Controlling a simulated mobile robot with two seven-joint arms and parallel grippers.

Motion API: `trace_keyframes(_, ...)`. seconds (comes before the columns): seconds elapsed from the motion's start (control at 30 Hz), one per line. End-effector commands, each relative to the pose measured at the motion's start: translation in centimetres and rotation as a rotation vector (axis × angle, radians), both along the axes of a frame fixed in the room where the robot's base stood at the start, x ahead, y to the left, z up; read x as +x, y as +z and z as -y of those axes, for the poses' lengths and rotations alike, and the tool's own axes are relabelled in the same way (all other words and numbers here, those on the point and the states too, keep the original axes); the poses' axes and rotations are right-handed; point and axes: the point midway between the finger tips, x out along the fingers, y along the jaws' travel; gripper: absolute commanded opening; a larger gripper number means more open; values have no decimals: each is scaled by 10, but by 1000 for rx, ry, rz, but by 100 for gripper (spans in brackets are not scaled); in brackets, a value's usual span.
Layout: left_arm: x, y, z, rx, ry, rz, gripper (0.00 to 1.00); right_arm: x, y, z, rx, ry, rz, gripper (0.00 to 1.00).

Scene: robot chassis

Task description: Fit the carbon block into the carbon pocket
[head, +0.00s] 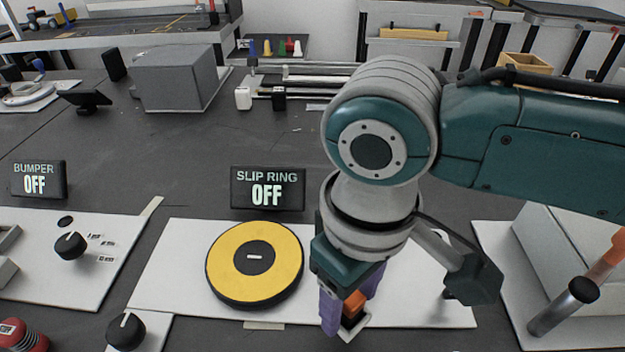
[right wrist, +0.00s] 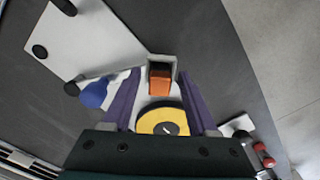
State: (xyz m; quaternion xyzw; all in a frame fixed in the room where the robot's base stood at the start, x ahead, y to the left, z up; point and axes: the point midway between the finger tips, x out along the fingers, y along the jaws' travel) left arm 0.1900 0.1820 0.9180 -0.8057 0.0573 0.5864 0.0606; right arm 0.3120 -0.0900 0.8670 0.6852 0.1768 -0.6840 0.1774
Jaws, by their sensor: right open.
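A small block with an orange part (right wrist: 160,84) and a dark part stands at a light grey pocket (right wrist: 173,60) with raised walls. The pocket appears to surround the dark part; I cannot tell how deep the block sits. In the head view the orange part (head: 355,302) shows between my purple fingers, above the pale pocket edge (head: 352,335). My right gripper (head: 350,300) is open, pointing down, with a finger on either side of the block. In the right wrist view both fingers stand apart from it. My left gripper is out of view.
A yellow disc (head: 254,262) with a black hub lies on the white plate (head: 165,280), left of my right gripper. A SLIP RING display (head: 267,188) reading OFF stands behind. A white panel with a knob (head: 70,246) is left; a lever (head: 562,307) is right.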

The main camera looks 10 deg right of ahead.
Motion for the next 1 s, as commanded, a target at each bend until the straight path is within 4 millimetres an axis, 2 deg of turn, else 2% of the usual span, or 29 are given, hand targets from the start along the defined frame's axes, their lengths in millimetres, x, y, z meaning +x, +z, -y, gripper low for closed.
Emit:
trace_keyframes(0.13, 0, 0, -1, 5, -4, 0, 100, 0, 1, 0, 0, 0, 1, 59)
trace_keyframes(0.23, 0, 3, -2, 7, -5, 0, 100, 0, 9, 0, 1, 0, 2, 59)
trace_keyframes(0.7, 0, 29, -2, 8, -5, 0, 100, 1, 105, -1, 3, 0, 2, 59)
trace_keyframes(0.83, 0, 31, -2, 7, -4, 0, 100, 0, 119, 0, 0, 1, 1, 59)
trace_keyframes(1.0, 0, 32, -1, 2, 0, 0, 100, 0, 123, -1, 3, 0, -1, 59)
